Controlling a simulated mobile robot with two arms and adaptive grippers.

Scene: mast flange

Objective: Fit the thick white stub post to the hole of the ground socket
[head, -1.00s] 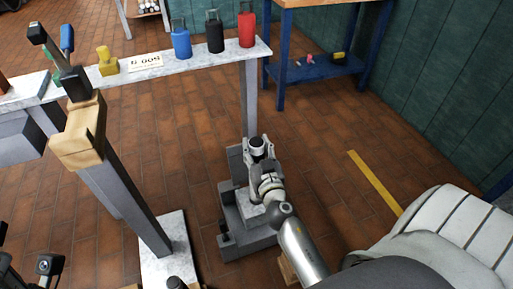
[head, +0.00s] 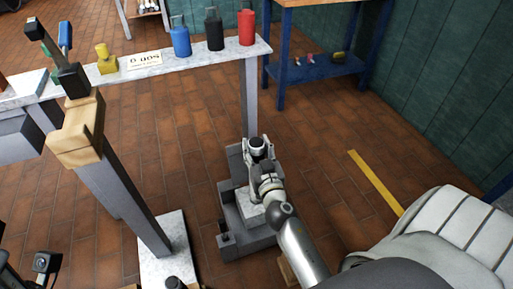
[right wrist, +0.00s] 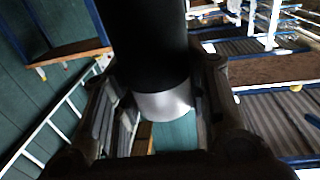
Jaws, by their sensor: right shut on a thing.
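My right gripper (head: 258,150) is shut on a short thick cylinder, which I take to be the stub post (head: 257,143). In the head view its round pale rim shows between the fingers. In the right wrist view the post (right wrist: 165,104) looks dark above with a pale band at its lower end, between the two fingers (right wrist: 160,110). Below the gripper, a grey stepped block (head: 253,237) stands on the floor; it may be the ground socket. The arm covers part of it, and I see no hole. Dark parts at lower left (head: 46,262) may belong to my left gripper; its jaws are unclear.
A grey post with a wooden block (head: 77,135) stands on a white base plate (head: 172,236) at left. A pale bench (head: 210,58) behind carries red, black and blue canisters. A blue-legged table (head: 318,70) stands at the back.

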